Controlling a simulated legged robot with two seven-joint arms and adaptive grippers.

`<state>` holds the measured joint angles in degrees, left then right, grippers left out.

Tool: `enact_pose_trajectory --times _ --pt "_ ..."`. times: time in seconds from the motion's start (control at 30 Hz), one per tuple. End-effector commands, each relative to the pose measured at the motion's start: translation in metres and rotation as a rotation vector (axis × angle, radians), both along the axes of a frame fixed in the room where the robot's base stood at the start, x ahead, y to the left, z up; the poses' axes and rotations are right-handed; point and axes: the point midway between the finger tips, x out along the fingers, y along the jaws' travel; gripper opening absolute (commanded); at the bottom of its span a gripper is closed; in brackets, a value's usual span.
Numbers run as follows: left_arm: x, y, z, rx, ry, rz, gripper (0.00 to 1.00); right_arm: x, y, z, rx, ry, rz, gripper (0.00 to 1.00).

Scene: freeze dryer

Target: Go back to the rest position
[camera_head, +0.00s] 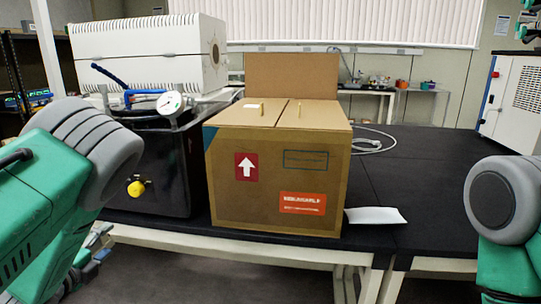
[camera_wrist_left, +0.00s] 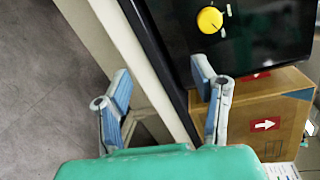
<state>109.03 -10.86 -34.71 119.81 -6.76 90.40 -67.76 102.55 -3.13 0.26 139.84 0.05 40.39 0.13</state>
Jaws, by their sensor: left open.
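My left arm comes in from the left of the head view. Its gripper (camera_head: 92,250) shows partly at the bottom left, behind the arm, off the front of the table. In the left wrist view the two fingers of this gripper (camera_wrist_left: 162,84) stand apart with nothing between them. Behind them are the floor and the table's pale front edge. My right arm shows only as a green and grey joint at the right edge of the head view; its gripper is out of view.
A cardboard box (camera_head: 278,180) stands on the black table (camera_head: 390,180), its top flaps shut and a back panel upright. Left of it is a dark chamber (camera_head: 160,165) with a yellow knob (camera_head: 136,188) and a gauge (camera_head: 171,103). A white sheet (camera_head: 375,215) lies right of the box.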

Motion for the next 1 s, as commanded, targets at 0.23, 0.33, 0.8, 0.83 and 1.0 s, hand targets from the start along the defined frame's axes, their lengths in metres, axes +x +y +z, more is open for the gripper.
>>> enact_pose_trajectory --times 0.23,0.33,0.8,0.83,1.0 --pt "-0.112 -0.032 -0.146 -0.636 0.436 0.439 0.53 0.000 0.000 0.000 0.000 0.001 0.000 0.43" --pt "-0.170 -0.060 -0.188 -0.853 0.595 0.656 0.53 0.000 0.000 0.000 0.000 0.001 0.000 0.43" --pt "-0.346 -0.157 -0.232 -1.242 0.961 1.368 0.53 0.000 0.000 0.000 0.000 0.001 0.000 0.43" --pt "-0.347 -0.158 -0.232 -1.244 0.962 1.375 0.53 0.000 0.000 0.000 0.000 0.001 0.000 0.43" --pt "-0.348 -0.158 -0.232 -1.244 0.962 1.377 0.53 0.000 0.000 0.000 0.000 0.001 0.000 0.43"
